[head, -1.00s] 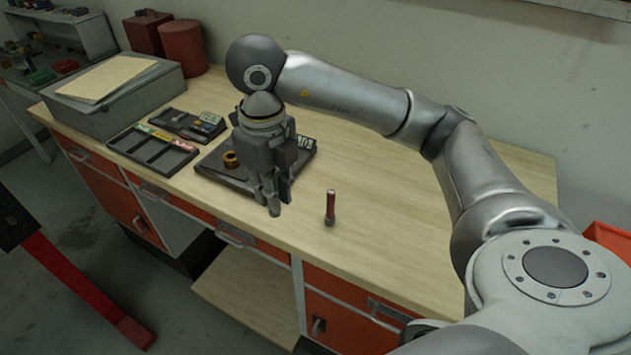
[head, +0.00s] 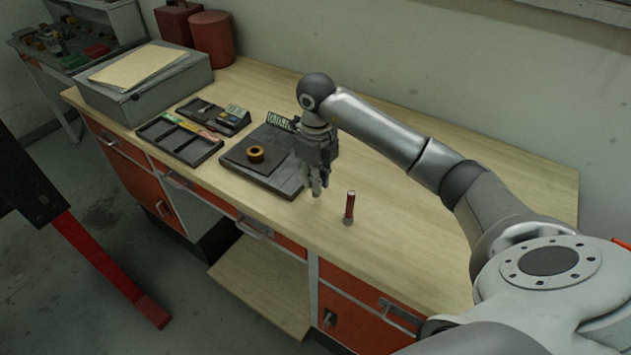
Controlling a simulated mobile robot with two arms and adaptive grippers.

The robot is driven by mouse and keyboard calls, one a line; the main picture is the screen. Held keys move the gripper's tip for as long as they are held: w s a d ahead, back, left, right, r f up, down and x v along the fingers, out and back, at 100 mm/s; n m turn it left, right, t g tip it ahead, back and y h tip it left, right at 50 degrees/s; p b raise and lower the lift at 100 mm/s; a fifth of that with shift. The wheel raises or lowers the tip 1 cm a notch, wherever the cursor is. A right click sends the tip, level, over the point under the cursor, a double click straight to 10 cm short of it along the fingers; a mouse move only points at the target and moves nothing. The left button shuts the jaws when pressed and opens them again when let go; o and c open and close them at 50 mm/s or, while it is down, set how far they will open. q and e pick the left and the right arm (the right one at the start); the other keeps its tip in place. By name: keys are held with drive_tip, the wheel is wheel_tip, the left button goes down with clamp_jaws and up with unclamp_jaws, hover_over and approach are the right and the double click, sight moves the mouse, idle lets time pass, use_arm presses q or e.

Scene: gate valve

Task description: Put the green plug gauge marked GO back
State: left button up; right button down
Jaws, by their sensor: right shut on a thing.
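My right gripper (head: 316,188) points down over the bench, near the right front edge of the dark plate. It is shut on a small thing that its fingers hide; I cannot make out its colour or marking. A red-handled plug gauge (head: 350,206) stands upright on the bare bench top, to the right of the gripper and apart from it. The slotted tray (head: 181,139) with green, yellow and red labels along its back lies at the left. No green gauge shows clearly. My left gripper is out of view.
A brass ring (head: 255,154) lies on the dark plate (head: 262,178). A small tray (head: 212,117) lies behind the slotted tray. A grey case (head: 145,85) and red canisters (head: 211,38) stand at the back left.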

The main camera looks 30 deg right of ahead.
drive_tip(key=shift+f+p, duration=0.45)
drive_tip(key=shift+f, duration=0.7)
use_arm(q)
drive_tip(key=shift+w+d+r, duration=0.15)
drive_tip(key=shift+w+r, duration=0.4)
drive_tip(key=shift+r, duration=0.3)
use_arm(e)
drive_tip(key=shift+a, duration=0.1)
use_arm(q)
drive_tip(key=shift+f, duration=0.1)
use_arm(e)
drive_tip(key=shift+f, duration=0.1)
drive_tip(key=shift+f+b, duration=0.15)
drive_tip(key=shift+b, duration=0.15)
drive_tip(key=c, duration=1.5)
unclamp_jaws()
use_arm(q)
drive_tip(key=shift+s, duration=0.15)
use_arm(e)
drive_tip(key=shift+o, duration=0.2)
